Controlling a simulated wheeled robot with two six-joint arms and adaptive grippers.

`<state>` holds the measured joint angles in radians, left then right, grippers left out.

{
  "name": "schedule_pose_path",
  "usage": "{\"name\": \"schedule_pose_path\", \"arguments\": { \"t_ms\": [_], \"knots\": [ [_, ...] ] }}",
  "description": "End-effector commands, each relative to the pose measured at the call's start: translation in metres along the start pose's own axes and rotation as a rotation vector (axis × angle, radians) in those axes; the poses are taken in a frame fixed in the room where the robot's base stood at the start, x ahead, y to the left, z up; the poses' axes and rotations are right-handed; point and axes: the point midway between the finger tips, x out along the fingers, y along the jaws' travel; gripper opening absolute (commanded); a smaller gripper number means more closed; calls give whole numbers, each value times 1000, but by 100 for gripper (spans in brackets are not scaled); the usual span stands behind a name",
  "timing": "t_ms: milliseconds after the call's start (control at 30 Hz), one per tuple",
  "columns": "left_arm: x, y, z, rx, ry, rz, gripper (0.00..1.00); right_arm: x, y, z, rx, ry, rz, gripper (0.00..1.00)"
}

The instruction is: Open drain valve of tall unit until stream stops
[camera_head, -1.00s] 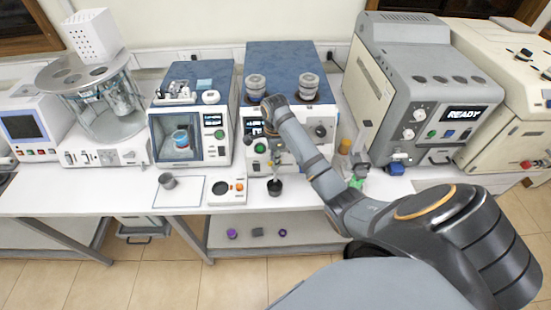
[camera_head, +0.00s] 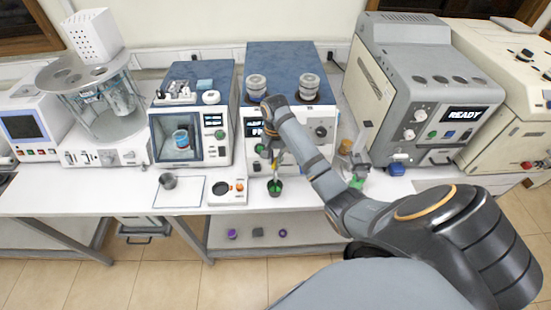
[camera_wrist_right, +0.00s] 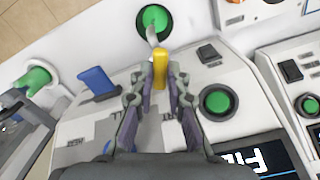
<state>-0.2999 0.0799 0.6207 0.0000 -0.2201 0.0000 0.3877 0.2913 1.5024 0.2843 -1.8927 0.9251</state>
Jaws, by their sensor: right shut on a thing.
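The blue-topped unit (camera_head: 290,60) stands in the middle of the bench, with two metal cylinders on top. My right gripper (camera_wrist_right: 160,92) is shut on a yellow valve handle (camera_wrist_right: 160,66) at its front, below the control panel. In the head view my arm partly hides the gripper and valve. A pale spout or stream (camera_wrist_right: 152,38) lies between the handle and a cup; I cannot tell which. The dark cup (camera_head: 275,189) stands under the valve near the bench's front edge, and green liquid (camera_wrist_right: 154,17) shows inside it. My left gripper is out of view.
A beaker with green contents (camera_head: 357,182) stands right of the valve, close to my forearm. The grey READY unit (camera_head: 430,90) is further right.

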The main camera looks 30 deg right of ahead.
Motion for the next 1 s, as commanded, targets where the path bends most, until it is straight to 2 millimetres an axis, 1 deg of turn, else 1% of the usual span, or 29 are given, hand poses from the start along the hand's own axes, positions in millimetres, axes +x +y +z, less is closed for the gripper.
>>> {"name": "schedule_pose_path", "arguments": {
  "t_ms": [33,200,500,733,1000],
  "knots": [
    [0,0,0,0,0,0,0,-3,-2,0,-40,3,-7,0],
    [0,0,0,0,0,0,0,-3,-2,0,-175,3,-6,0],
    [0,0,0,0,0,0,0,-3,-2,0,-342,3,-5,0],
    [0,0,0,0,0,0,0,-3,-2,0,-400,4,-4,0],
    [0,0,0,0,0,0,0,-2,-1,-1,-414,4,-4,0]
  ]
}}
